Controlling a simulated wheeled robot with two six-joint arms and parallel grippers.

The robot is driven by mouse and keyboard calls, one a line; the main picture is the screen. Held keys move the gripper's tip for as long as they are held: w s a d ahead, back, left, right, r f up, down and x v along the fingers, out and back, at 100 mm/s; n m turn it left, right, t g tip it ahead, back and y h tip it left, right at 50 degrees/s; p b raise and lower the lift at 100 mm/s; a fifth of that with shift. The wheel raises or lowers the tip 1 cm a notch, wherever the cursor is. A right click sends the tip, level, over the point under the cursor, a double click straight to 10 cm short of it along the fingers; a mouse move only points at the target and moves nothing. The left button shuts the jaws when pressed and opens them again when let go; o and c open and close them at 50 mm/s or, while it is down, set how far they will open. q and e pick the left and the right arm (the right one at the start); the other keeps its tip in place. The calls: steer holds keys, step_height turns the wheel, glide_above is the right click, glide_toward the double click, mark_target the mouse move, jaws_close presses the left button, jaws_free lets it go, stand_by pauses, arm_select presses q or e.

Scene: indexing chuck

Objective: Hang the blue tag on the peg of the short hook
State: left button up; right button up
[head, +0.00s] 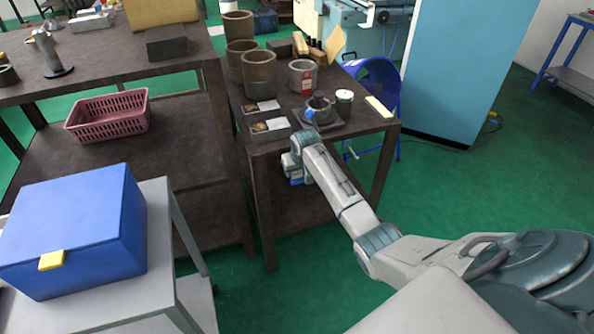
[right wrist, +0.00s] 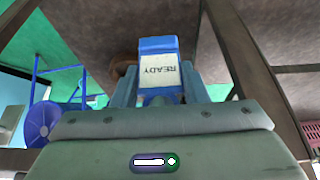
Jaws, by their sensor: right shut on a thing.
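My right gripper (head: 293,170) is at the front edge of the dark table, low beside its front face. In the right wrist view its two fingers (right wrist: 160,88) are shut on the blue tag (right wrist: 158,45). The tag has a white label (right wrist: 160,71) reading READY, upside down in that view. In the head view only a small blue patch shows at the gripper. I cannot make out the short hook or its peg in either view. My left gripper is not in view.
The dark table (head: 362,127) holds a dark round device (head: 319,104), a grey pot with a red label (head: 302,78), brown cylinders (head: 259,75) and small trays (head: 270,131). A blue box (head: 75,225) stands on a grey cart at left. Green floor is clear at right.

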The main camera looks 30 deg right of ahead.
stand_by(0.3)
steer(key=o, duration=1)
steer(key=shift+o, duration=0.2)
steer(key=shift+r, duration=0.1)
steer(key=v, duration=1.1)
steer(key=s+a+f, duration=0.1)
steer(key=s+f, duration=0.5)
steer(key=f, duration=0.6)
steer(key=s+a+f+n+g, duration=0.1)
steer(key=s+a+f, duration=0.1)
steer(key=s+f, duration=0.65)
steer(key=s+a+f, duration=0.1)
steer(key=s+f, duration=0.3)
steer(key=f, duration=1.1)
steer(key=s+a+f, duration=0.2)
steer(key=s+f, duration=0.4)
steer(key=s, duration=0.5)
steer(key=s+a+f+n+g, duration=0.1)
steer(key=s+f, duration=0.5)
steer(key=s, duration=0.6)
steer(key=s+a+f+n, duration=0.1)
steer(key=s+a+f, duration=0.3)
steer(key=s, duration=0.8)
steer(key=shift+s+f+g, duration=0.2)
steer(key=shift+f+g, duration=0.2)
steer(key=shift+f, duration=0.55)
